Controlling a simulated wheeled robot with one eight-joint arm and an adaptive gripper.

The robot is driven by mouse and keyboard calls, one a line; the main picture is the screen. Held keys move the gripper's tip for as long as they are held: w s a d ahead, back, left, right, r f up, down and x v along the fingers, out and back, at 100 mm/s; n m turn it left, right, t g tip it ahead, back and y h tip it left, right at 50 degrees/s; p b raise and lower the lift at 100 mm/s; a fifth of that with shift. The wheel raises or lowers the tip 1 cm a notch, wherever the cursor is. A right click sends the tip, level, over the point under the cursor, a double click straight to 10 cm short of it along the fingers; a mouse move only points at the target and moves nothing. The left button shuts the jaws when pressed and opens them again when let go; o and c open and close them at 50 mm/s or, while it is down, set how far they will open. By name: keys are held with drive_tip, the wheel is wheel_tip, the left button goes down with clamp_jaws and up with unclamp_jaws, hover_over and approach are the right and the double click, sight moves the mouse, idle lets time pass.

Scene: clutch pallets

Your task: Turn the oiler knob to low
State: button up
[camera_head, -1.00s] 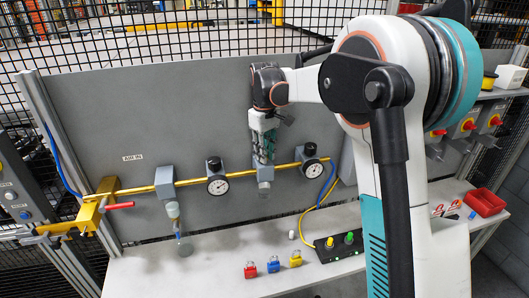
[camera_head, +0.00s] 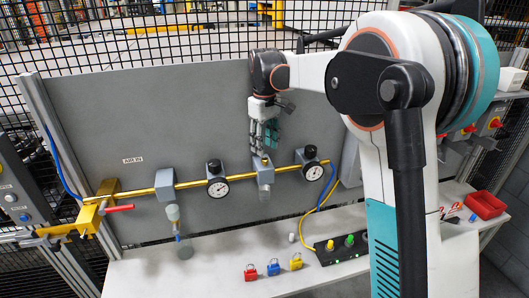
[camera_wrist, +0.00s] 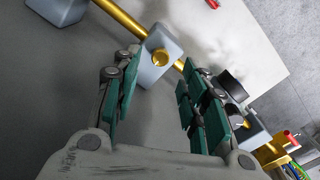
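A grey block (camera_head: 264,176) sits on the brass pipe (camera_head: 236,175) in front of the grey panel, with a small brass knob (camera_head: 264,160) on top. It looks like the oiler, though I see no label. The knob shows as a round brass cap in the wrist view (camera_wrist: 160,57). No dial marks are readable. My gripper (camera_head: 264,140) is just above the block, pointing down. In the wrist view my gripper (camera_wrist: 156,82) is open, its green-padded fingers apart with nothing between them. The knob appears beyond the fingertips, between them and apart from both.
Gauges stand on the pipe left (camera_head: 217,185) and right (camera_head: 313,170) of the block. Another grey block (camera_head: 165,182) with a clear bowl is farther left. A red-handled valve (camera_head: 118,208) is at the pipe's left end. Small padlocks (camera_head: 273,267) and a button box (camera_head: 342,246) lie on the shelf.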

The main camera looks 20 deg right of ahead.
sight(264, 158)
wheel_tip(264, 158, up, 8)
drive_tip(key=shift+f, duration=0.15)
idle(0.3)
drive_tip(key=s+f+m+t+b, duration=0.2)
drive_tip(key=s+f+b, duration=0.35)
drive_tip(key=s, duration=0.35)
drive_tip(key=s+f+m+t+b, duration=0.1)
drive_tip(key=s+f+t+b, duration=0.1)
drive_tip(key=s+f+b, duration=0.6)
drive_tip(key=s+f+m+t+b, duration=0.2)
drive_tip(key=s+f+b, duration=0.5)
drive_tip(key=s+f, duration=0.9)
drive_tip(key=shift+s+d+f+m+t+b, duration=0.25)
drive_tip(key=shift+s+m+t+b, duration=0.1)
drive_tip(key=shift+s+t, duration=0.3)
